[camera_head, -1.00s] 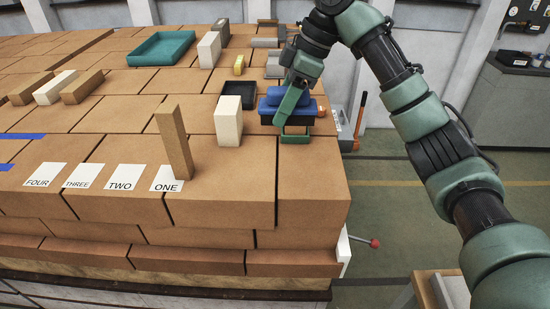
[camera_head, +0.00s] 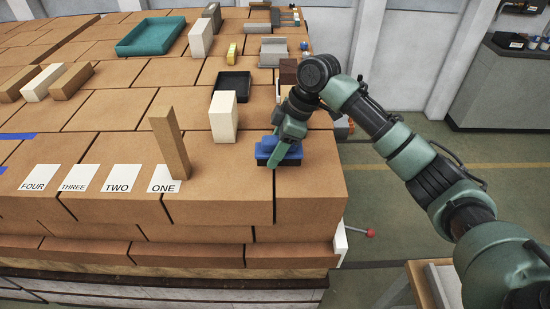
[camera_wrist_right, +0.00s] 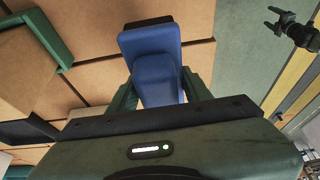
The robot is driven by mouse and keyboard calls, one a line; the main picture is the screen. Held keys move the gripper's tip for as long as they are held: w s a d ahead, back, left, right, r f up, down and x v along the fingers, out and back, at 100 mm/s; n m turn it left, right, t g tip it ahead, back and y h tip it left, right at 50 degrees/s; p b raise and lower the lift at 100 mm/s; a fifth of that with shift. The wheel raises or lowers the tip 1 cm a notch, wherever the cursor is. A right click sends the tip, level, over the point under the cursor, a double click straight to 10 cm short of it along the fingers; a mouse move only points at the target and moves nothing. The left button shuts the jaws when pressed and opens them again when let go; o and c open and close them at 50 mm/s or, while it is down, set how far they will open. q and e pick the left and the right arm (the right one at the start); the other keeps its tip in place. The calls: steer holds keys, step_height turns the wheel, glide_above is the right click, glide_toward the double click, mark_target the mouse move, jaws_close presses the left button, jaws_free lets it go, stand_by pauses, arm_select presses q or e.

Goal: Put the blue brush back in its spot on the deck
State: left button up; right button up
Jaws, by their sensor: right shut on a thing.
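The blue brush (camera_head: 267,148) has a blue body over a dark underside. It is low over the front right part of the brick deck (camera_head: 222,182), near the right edge; I cannot tell if it touches. My right gripper (camera_head: 275,153) is shut on it from above. In the right wrist view the blue brush (camera_wrist_right: 155,65) sits between the green fingers of my right gripper (camera_wrist_right: 160,90). The brush's underside is hidden there. My left gripper is not in view.
A white block (camera_head: 223,116) stands left of the brush, with an empty black tray (camera_head: 233,84) behind it. A tilted tan brick (camera_head: 170,143) is near label ONE (camera_head: 163,179). A teal tray (camera_head: 150,36) lies farther back. The deck front beside the brush is clear.

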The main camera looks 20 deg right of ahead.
mark_target(275, 172)
steer(key=shift+s+f, duration=0.1)
steer(key=shift+f, duration=0.3)
step_height(275, 172, down, 3)
steer(key=shift+f+p, duration=0.15)
steer(key=shift+p, duration=0.45)
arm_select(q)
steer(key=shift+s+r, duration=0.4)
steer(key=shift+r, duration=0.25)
arm_select(e)
steer(key=shift+f, duration=0.15)
steer(key=o, duration=1.4)
steer(key=shift+f, duration=0.1)
steer(key=shift+o, duration=0.2)
steer(key=b+v, duration=0.3)
steer(key=v, duration=0.7)
steer(key=shift+d+r, duration=0.15)
steer(key=shift+r, duration=0.25)
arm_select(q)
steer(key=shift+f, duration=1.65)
arm_select(e)
steer(key=shift+s+d+r, duration=0.1)
steer(key=shift+d+r, duration=0.15)
steer(key=shift+r, duration=0.4)
